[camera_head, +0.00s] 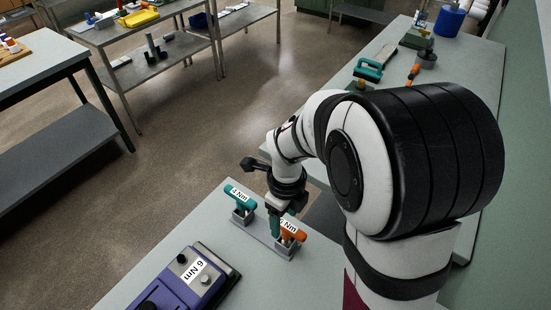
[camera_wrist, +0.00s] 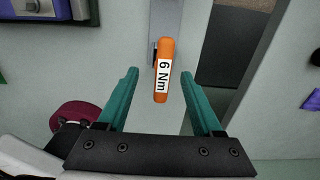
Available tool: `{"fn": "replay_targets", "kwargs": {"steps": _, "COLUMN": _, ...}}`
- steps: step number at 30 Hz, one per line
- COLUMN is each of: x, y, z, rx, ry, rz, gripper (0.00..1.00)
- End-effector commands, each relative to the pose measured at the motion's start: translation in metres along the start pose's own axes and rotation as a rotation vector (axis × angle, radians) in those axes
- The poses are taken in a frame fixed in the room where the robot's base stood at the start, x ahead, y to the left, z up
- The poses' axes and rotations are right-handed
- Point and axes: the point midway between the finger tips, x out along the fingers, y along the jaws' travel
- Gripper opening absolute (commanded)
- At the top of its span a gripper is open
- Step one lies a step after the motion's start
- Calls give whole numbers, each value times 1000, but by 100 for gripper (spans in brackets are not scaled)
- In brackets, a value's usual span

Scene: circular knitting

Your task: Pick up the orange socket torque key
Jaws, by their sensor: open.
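The orange socket torque key (camera_head: 291,232) has a T-shaped handle and stands in a grey holder (camera_head: 262,242) on the light table. Its white label reads "6 Nm" in the wrist view (camera_wrist: 162,70), where its handle lies between my fingers' lines, just beyond or level with the tips. My gripper (camera_head: 277,222) is right beside it in the head view. In the wrist view my gripper (camera_wrist: 160,75) has two teal fingers spread wide on either side of the orange handle, with gaps on both sides. I see no contact. The key's lower part is hidden.
A teal key (camera_head: 240,196) labelled "3 Nm" stands in the same holder to the left. A purple device (camera_head: 178,288) labelled "6 Nm" sits at the front left. A second table (camera_head: 455,95) with tools extends behind my arm. A dark gap shows between the tables.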

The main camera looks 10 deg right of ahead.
Motion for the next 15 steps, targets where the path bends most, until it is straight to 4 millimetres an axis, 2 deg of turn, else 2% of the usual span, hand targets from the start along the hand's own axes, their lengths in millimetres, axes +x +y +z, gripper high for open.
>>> {"fn": "replay_targets", "kwargs": {"steps": 3, "x": 24, "y": -3, "z": -6, "rx": 1, "ry": 5, "rz": 5, "gripper": 67}}
{"fn": "replay_targets", "kwargs": {"steps": 7, "x": 46, "y": -4, "z": -7, "rx": 0, "ry": 4, "rz": 4, "gripper": 67}}
{"fn": "replay_targets", "kwargs": {"steps": 15, "x": 51, "y": -5, "z": -6, "rx": -1, "ry": 1, "rz": 1, "gripper": 66}}
